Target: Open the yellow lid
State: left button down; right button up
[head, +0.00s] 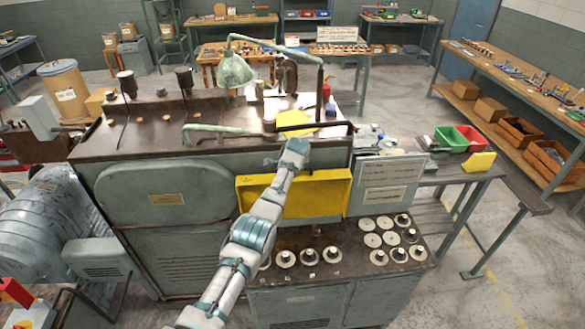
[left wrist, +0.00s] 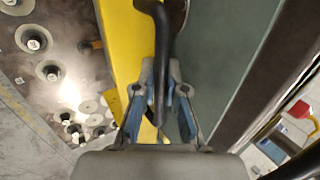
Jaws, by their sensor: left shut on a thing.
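The yellow lid (head: 325,195) is a wide, box-like panel on the front of the grey machine, below its dark top. My left arm crosses in front of it and hides its middle. My left gripper (head: 272,162) is at the machine's front, just above the lid's top edge. In the left wrist view, the left gripper (left wrist: 160,100) is shut on a dark curved handle (left wrist: 160,45) that lies beside the yellow lid (left wrist: 122,45). My right gripper is not in view.
A lower shelf (head: 415,265) with several round discs and knobs stands below and right of the lid. A green lamp (head: 235,70) and long bars stand on the machine top. Red and green bins (head: 452,138) sit on a side table at right.

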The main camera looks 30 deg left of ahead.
pick_arm(q)
jog(key=c, duration=1.2)
grip_release()
jog(key=shift+w, duration=0.1)
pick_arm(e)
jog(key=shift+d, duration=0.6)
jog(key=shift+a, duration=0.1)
pick_arm(q)
jog(key=shift+s+d+r, duration=0.1)
jog(key=shift+s+r, duration=0.2)
jog(key=shift+r, duration=0.35)
jog(key=v, duration=1)
jog(key=shift+s+d+r, duration=0.15)
jog(key=shift+d, duration=0.05)
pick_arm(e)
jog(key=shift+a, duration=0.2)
